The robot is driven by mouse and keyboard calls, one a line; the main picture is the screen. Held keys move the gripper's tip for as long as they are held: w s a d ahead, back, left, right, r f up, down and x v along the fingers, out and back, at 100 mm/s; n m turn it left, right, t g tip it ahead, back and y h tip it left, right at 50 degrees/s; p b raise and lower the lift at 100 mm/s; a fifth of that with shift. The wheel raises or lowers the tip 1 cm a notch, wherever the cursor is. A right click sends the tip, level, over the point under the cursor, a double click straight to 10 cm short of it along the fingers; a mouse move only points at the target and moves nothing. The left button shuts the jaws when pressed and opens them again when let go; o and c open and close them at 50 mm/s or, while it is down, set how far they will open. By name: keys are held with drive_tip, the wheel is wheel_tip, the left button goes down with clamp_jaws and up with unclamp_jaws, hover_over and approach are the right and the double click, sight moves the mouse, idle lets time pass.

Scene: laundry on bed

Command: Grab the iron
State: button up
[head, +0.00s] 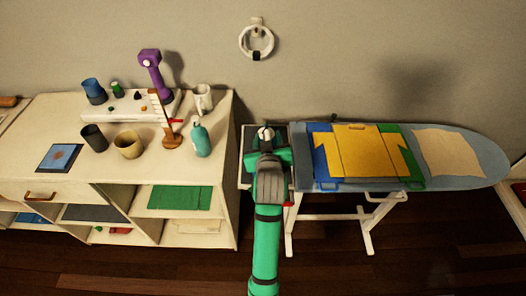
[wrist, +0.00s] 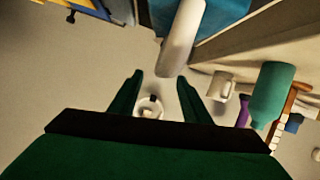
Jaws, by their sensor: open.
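My gripper (head: 268,150) is over the metal rest (head: 247,180) at the left end of the ironing board (head: 468,168). Just beyond it a small white part, seemingly the iron (head: 265,134), shows; my gripper and arm hide most of it. In the wrist view my green fingers (wrist: 161,80) are apart with nothing held between them. A white rounded bar, probably the iron's handle (wrist: 182,38), is beyond the fingertips at the top, with a blue surface beside it. I cannot tell whether anything touches.
A cabinet (head: 222,175) stands left, carrying a teal spray bottle (head: 201,140), a white mug (head: 203,98), cups and a purple tool (head: 151,65). A folded yellow shirt (head: 360,150) lies on the board. A white ring (head: 256,42) hangs on the wall.

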drive_tip(key=x, duration=0.4)
drive_tip(key=shift+w+a+f, duration=0.2)
drive_tip(key=shift+w+f, duration=0.1)
drive_tip(key=shift+f, duration=0.05)
drive_tip(key=shift+c, duration=0.4)
clamp_jaws()
drive_tip(key=shift+w, duration=0.15)
